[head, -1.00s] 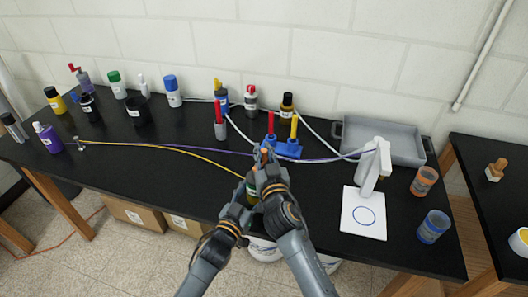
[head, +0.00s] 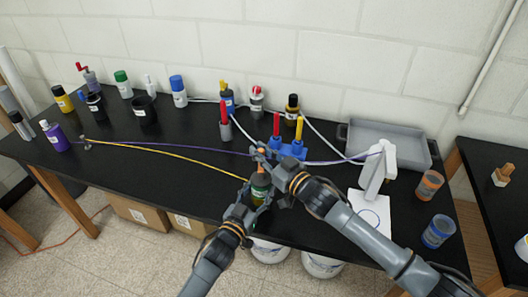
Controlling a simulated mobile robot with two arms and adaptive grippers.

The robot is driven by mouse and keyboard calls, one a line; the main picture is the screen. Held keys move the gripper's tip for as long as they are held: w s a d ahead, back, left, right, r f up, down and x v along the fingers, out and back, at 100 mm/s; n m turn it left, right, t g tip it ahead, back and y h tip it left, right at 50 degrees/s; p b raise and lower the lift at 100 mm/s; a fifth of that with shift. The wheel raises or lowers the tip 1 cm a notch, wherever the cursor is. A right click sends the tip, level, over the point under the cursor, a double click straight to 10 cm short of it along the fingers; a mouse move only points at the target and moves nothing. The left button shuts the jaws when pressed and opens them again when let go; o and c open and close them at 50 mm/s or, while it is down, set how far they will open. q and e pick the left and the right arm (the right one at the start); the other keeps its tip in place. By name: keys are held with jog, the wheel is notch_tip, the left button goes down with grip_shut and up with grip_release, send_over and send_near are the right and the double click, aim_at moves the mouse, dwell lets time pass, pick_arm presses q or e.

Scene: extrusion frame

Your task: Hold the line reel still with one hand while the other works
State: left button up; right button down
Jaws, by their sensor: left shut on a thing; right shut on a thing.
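What looks like the line reel (head: 260,188), a small upright dark green and yellowish body with an orange top (head: 261,173), is at the front edge of the black table. A yellow line runs to it from the left. My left gripper (head: 254,196) is shut around its lower body from the front. My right gripper (head: 264,164) comes in from the right, shut at the orange upper part. The fingers hide much of the reel and the exact right-hand contact.
The yellow and purple lines meet a small metal post (head: 87,144) at left. A blue holder (head: 289,150) with red and yellow sticks stands behind my grippers. A white stand (head: 379,170), a grey tray (head: 388,144) and two jars are at right. Several bottles line the back left.

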jog(key=shift+a+r+n+g+y, duration=0.1)
jog(key=shift+a+n+g+y, duration=0.05)
jog(key=shift+n+g+y, duration=0.35)
jog(key=shift+y, duration=0.3)
jog(key=shift+g, duration=0.4)
jog(key=c, duration=1.3)
grip_release()
jog(key=shift+o, duration=0.2)
jog(key=v, duration=1.2)
